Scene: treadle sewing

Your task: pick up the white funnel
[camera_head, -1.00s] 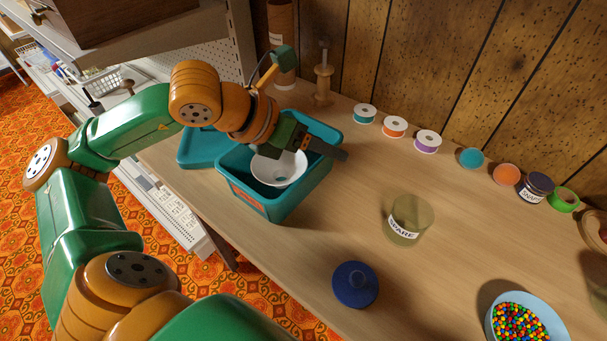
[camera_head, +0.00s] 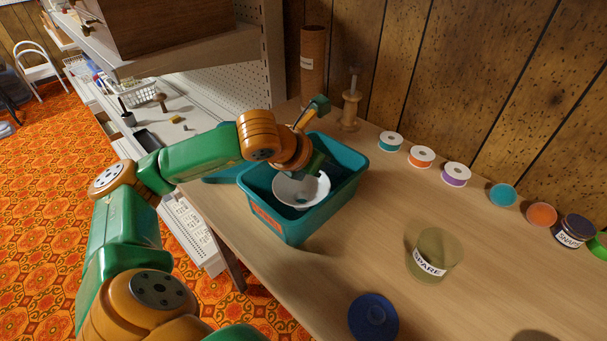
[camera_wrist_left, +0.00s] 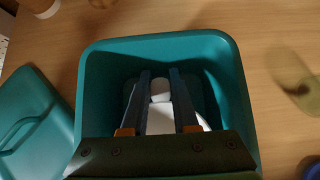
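The white funnel (camera_head: 301,190) sits inside the teal bin (camera_head: 283,222), its wide mouth showing in the head view. In the left wrist view, white parts of the funnel (camera_wrist_left: 162,118) show between and beside the fingers. My left gripper (camera_wrist_left: 160,74) points down into the bin. Its two dark fingers are apart, one on each side of a narrow white part of the funnel; I see no clear grip. In the head view the gripper's green body is at the funnel's far rim, and its fingertips are hidden. My right gripper is not in view.
The bin walls surround my left gripper closely. A teal lid (camera_wrist_left: 30,125) lies beside the bin. A clear "SPARE" jar (camera_head: 434,254) and a blue lid (camera_head: 373,318) stand to the right. Thread spools (camera_head: 421,157) line the back. Table between bin and jar is clear.

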